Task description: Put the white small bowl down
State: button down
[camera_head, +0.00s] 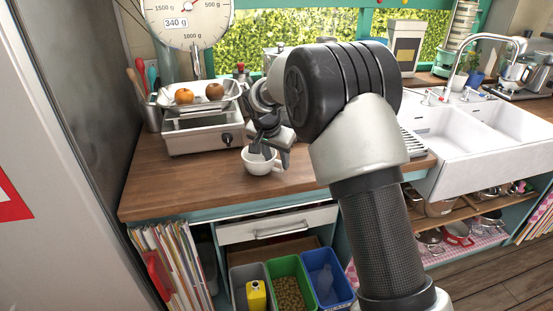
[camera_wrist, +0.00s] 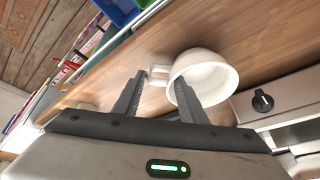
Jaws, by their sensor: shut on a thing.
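The white small bowl (camera_head: 263,161) has a cup-like shape with a side handle. It is upright at the wooden counter (camera_head: 185,184), near its front edge; I cannot tell whether its base touches the wood. My gripper (camera_head: 266,151) reaches down onto it from above. In the wrist view the bowl (camera_wrist: 209,68) shows its open inside. One finger of my gripper (camera_wrist: 158,86) overlaps the near rim and the other is on the handle side. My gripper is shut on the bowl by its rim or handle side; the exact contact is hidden.
A kitchen scale (camera_head: 196,34) with fruit in its tray stands at the back left. A white double sink (camera_head: 490,130) is to the right. Below the counter are a drawer (camera_head: 278,227) and colored bins (camera_head: 290,285). The counter left of the bowl is clear.

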jog(key=shift+f, duration=0.25)
jog(key=c, duration=1)
grip_release()
jog(key=v, duration=1.7)
jog(key=shift+s+r, duration=0.1)
jog(key=shift+r, duration=0.1)
jog(key=shift+c, duration=0.6)
grip_shut()
